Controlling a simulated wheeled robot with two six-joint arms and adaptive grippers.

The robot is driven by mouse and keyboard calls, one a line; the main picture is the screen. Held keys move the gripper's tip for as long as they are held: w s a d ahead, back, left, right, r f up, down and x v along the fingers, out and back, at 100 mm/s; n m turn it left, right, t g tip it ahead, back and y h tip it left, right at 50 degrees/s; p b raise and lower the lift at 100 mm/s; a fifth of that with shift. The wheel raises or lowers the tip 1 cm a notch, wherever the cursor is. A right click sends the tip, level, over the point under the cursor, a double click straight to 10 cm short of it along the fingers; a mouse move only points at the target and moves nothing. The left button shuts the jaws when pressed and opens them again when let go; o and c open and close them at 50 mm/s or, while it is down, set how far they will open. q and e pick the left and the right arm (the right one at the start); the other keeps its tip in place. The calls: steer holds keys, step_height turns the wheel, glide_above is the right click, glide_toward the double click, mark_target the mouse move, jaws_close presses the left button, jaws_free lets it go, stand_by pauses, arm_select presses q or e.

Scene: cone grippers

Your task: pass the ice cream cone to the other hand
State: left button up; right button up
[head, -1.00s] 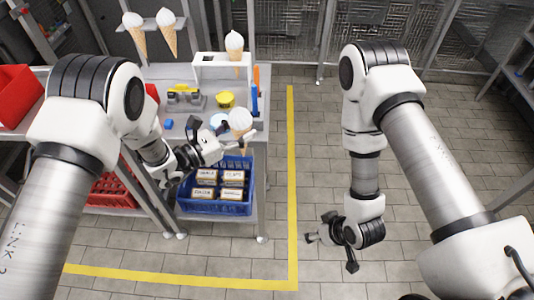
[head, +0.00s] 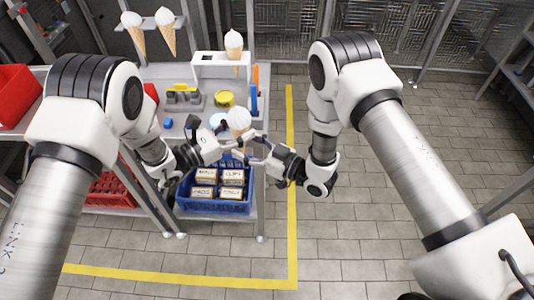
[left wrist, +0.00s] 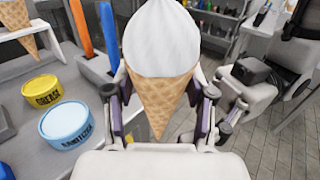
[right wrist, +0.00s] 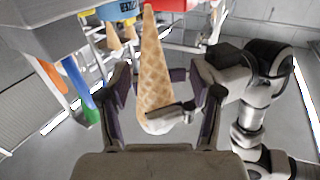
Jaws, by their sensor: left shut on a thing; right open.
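The ice cream cone (head: 238,122) has white ice cream on top of a tan waffle cone. It is held upright in front of the table. My left gripper (head: 227,140) is shut on the cone; in the left wrist view the fingers press both sides of the waffle part (left wrist: 160,95). My right gripper (head: 256,150) is open and comes from the right, close to the cone. In the right wrist view the cone (right wrist: 155,75) stands between its spread fingers, with a left finger crossing near the ice cream end. I cannot tell whether the right fingers touch it.
Two more cones (head: 134,30) hang in a rack, and another (head: 234,45) sits in a white stand (head: 221,68) on the table. A blue crate (head: 213,208) with labelled boxes stands below the grippers. Yellow and blue tins (head: 224,98) are on the table. The floor at right is clear.

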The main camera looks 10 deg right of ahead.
steer(key=shift+x, duration=1.35)
steer(key=c, duration=1)
arm_select(q)
steer(key=o, duration=0.9)
